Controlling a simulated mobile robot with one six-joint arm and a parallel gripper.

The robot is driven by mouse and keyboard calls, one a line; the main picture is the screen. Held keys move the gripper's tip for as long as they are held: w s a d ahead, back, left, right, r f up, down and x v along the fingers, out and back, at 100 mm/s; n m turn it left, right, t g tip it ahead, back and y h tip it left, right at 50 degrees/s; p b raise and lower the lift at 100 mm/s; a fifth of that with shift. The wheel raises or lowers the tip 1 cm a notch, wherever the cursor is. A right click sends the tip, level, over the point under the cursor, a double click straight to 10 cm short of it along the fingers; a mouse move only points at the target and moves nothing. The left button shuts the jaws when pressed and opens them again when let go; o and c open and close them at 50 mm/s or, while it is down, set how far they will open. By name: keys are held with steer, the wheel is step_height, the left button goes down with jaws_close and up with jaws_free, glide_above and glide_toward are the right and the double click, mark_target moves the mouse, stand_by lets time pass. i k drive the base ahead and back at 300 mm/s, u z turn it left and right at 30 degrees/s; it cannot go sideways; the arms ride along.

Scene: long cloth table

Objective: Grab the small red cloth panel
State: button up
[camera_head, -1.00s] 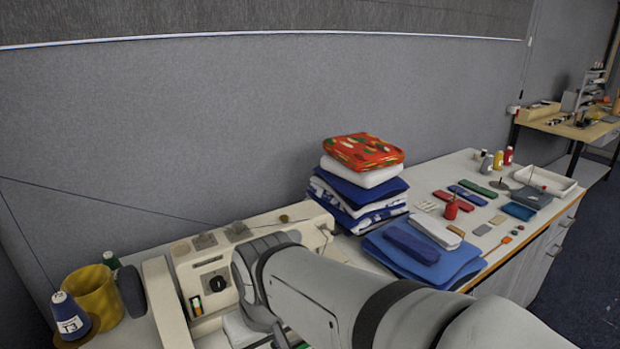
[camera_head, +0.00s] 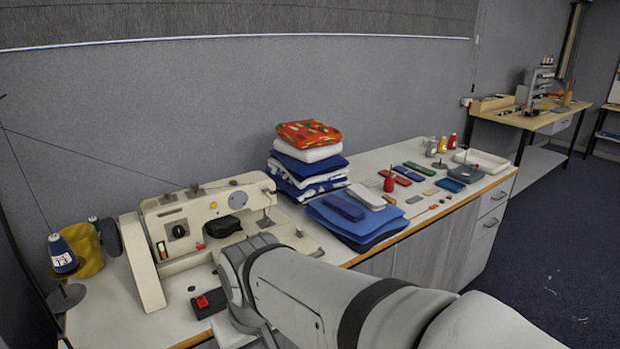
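The small red cloth panel (camera_head: 400,180) lies flat on the white table top, right of the folded stack, in a row with a blue panel (camera_head: 409,174) and a green panel (camera_head: 420,168). A small red pointed object (camera_head: 389,184) stands at its near left end and covers a little of it. My arm enters from the lower right and ends over the table's near left part. My gripper is not in view; the arm's own links hide it or it is below the picture edge.
A stack of folded cloths (camera_head: 308,157) and a pile of blue cloth (camera_head: 350,222) stand left of the panels. The sewing machine (camera_head: 150,262) is at the left. A white tray (camera_head: 481,160) and bottles (camera_head: 442,145) stand at the far right end.

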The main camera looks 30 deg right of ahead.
mark_target(400, 180)
steer(key=u, duration=0.2)
steer(key=k, duration=0.1)
steer(key=z, duration=2.75)
steer(key=i, duration=0.55)
steer(key=z, duration=0.6)
